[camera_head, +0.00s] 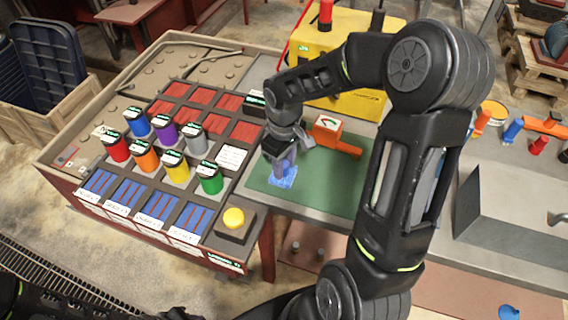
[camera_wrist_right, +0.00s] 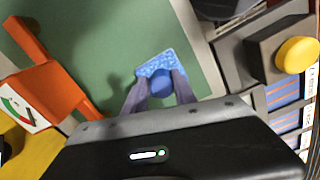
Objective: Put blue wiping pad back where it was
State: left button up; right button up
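The blue wiping pad (camera_head: 284,181) is at the left part of the green mat (camera_head: 325,190). In the right wrist view the pad (camera_wrist_right: 158,64) is a light blue textured square with a round darker blue knob on top. My right gripper (camera_wrist_right: 160,80) has its two fingers on either side of that knob, seemingly closed on it. In the head view my right gripper (camera_head: 281,163) points down over the pad and partly hides it. I cannot tell whether the pad touches the mat. My left gripper is not in view.
An orange gauge tool (camera_head: 328,131) lies at the mat's back edge, before a yellow machine (camera_head: 335,60). Left stands a rack with several coloured cans (camera_head: 175,168) and a yellow button (camera_head: 233,218). A grey metal bin (camera_head: 505,220) is at right. The mat's middle is clear.

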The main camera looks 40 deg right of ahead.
jog(key=shift+o, duration=1.4)
notch_tip(320, 180, up, 12)
jog(key=shift+r+b, duration=0.15)
jog(key=shift+b, duration=0.15)
